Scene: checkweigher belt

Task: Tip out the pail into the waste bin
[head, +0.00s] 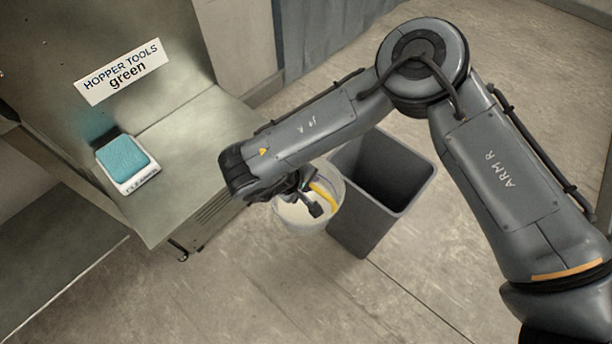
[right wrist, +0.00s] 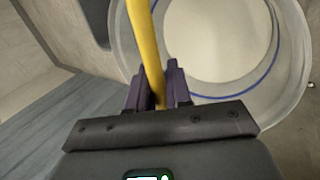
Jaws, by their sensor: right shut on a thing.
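The pail (head: 292,222) is whitish and translucent, with a yellow handle (head: 325,193). It hangs at my right gripper (head: 309,203), just left of the waste bin in the head view, its opening facing up. My right gripper is shut on the handle, which stands between the fingers (right wrist: 157,90) in the right wrist view. That view also looks into the pail (right wrist: 291,60), which shows a pale inside and a blue line around it. The waste bin (head: 347,222) is dark grey, rectangular, open-topped and upright on the floor. My left gripper is out of view.
A steel bench (head: 205,150) stands left of the pail, holding a white-framed block with a teal top (head: 124,160). A sign (head: 119,72) above reads "HOPPER TOOLS green". The floor (head: 270,310) in front of the bin is clear.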

